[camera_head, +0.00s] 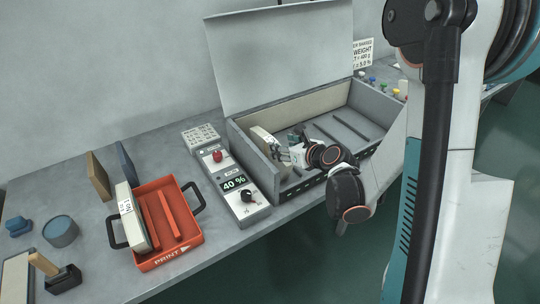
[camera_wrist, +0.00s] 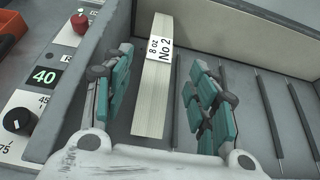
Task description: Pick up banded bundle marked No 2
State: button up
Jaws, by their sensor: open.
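The banded bundle marked No 2 (camera_wrist: 153,95) is a pale, slim stack with a white band reading "8 oz No 2". It stands in the grey open-lidded box, near its left wall, and shows in the head view (camera_head: 262,139) partly behind my gripper. My gripper (camera_wrist: 155,78) is open, with one teal-padded finger on each side of the bundle; gaps show on both sides. In the head view my gripper (camera_head: 281,153) reaches into the box's left end.
The grey box (camera_head: 365,88) has thin divider rails on its floor, free to the right. A control panel reading 40 % (camera_head: 243,197) stands left of it. An orange PRINT tray (camera_head: 185,244) holds another banded bundle (camera_head: 134,222).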

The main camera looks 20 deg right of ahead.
aim_at(270, 140)
jog(key=b+x, duration=0.2)
jog(key=x, duration=0.7)
jog(key=shift+b, duration=0.4)
jog(key=shift+s+r, duration=0.1)
jog(key=shift+r, duration=0.05)
grip_shut()
